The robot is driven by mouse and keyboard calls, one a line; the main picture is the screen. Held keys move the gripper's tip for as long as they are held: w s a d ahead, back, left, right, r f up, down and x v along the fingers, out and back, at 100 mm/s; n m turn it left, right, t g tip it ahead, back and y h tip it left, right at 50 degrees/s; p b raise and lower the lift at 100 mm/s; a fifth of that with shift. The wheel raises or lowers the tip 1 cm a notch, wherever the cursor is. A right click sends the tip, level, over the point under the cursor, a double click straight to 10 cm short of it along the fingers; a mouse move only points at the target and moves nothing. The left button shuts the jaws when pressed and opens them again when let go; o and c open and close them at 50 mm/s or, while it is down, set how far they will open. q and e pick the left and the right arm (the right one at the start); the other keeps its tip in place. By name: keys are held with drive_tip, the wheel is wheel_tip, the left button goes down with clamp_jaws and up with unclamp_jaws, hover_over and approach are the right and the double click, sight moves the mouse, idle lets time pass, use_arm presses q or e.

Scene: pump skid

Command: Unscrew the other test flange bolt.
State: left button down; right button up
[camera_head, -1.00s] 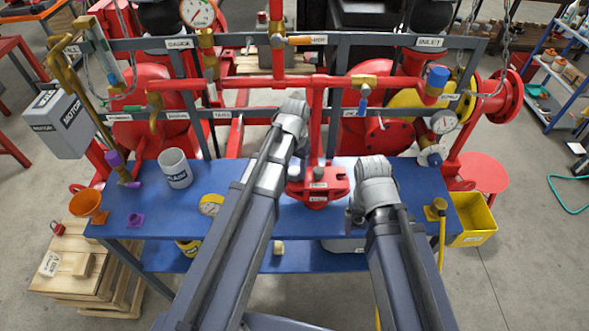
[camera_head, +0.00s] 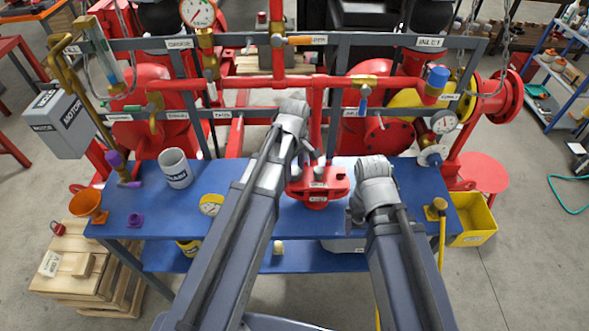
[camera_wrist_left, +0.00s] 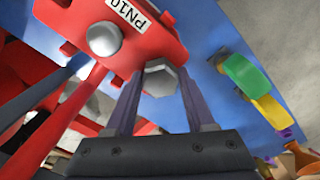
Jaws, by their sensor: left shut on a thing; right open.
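The red test flange (camera_head: 322,188) sits on the blue bench in the head view. The left wrist view shows its red plate (camera_wrist_left: 138,50) with a white PN10 label. One round grey bolt head (camera_wrist_left: 104,38) sits in the plate beside the label. My left gripper (camera_wrist_left: 160,74) is shut on a second grey hex bolt (camera_wrist_left: 157,81), with one finger on each side of its head. In the head view my left gripper (camera_head: 312,160) reaches the flange from behind. My right gripper (camera_head: 355,208) is right of the flange, its fingers mostly hidden by its arm.
Red pipework (camera_head: 270,84) stands behind. A yellow bin (camera_head: 474,218) is at right.

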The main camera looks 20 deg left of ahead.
use_arm(q)
drive_tip(key=shift+c, duration=0.9)
unclamp_jaws()
drive_tip(key=shift+r, duration=0.1)
wheel_tip(320, 180, up, 8)
drive_tip(key=p, duration=0.7)
drive_tip(key=shift+f+p, duration=0.2)
drive_tip(key=shift+p, duration=0.2)
